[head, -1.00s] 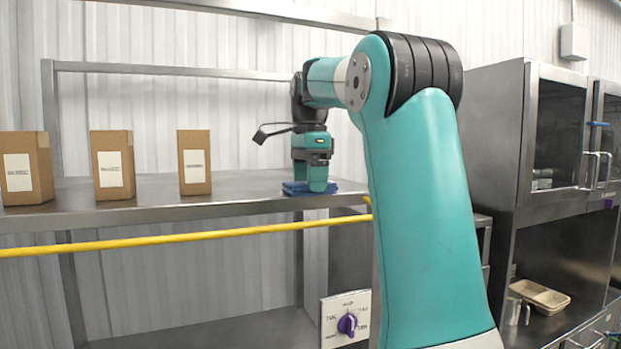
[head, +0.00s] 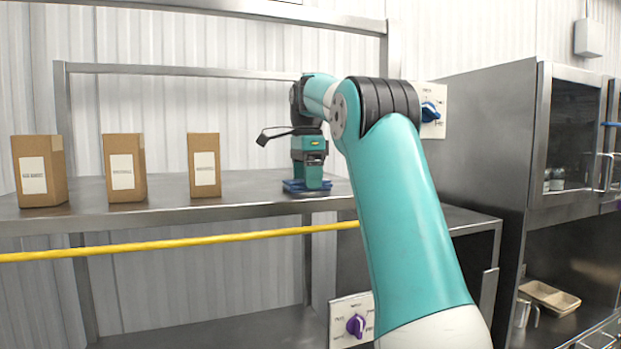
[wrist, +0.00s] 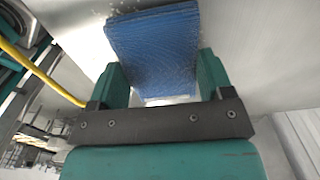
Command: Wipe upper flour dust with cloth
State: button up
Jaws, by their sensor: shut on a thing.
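A blue folded cloth (wrist: 155,45) is between the two teal fingers of my gripper (wrist: 158,78) in the wrist view. In the head view my gripper (head: 308,183) points down, shut on the cloth (head: 297,187), which lies flat at the steel upper shelf (head: 240,190), near its right end. Some pale specks show on the shelf at the cloth's far edge in the wrist view, perhaps flour dust. Any dust under the cloth is hidden, and none is clear in the head view.
Three brown boxes, left (head: 40,172), middle (head: 124,168) and right (head: 204,166), stand on the shelf left of my gripper. A yellow bar (head: 180,243) runs along the shelf front. A steel cabinet (head: 490,140) stands at right. The shelf between right box and gripper is clear.

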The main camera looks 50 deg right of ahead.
jog(key=shift+w+d, duration=0.55)
jog(key=shift+w, duration=0.35)
jog(key=shift+w+d, duration=0.55)
jog(key=shift+w, duration=0.3)
jog(key=shift+f, duration=0.1)
